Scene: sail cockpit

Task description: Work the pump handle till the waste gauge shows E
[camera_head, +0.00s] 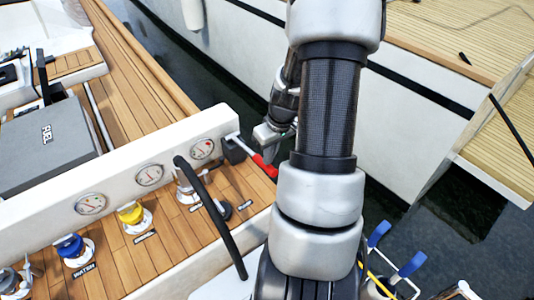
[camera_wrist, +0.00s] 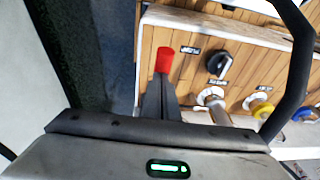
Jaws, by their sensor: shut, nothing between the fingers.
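The pump handle is a bar with a red grip (camera_head: 265,166) that sticks out from a dark block at the right end of the white cockpit ledge. In the wrist view the red grip (camera_wrist: 165,60) shows just beyond my fingertips. My gripper (camera_wrist: 161,80) is shut with nothing between its fingers. Its tips look close to or against the grip; I cannot tell if they touch. In the head view my arm hides part of that area. The round gauge nearest the handle (camera_head: 202,148) has a red mark at its upper right; its needle and letters are too small to read.
Two more gauges (camera_head: 149,175) sit further left on the white ledge. Yellow (camera_head: 131,214) and blue (camera_head: 70,246) deck caps and a black knob (camera_wrist: 218,64) stand on the teak. A curved black rail (camera_head: 212,208) arches over it. Dark water lies to the right.

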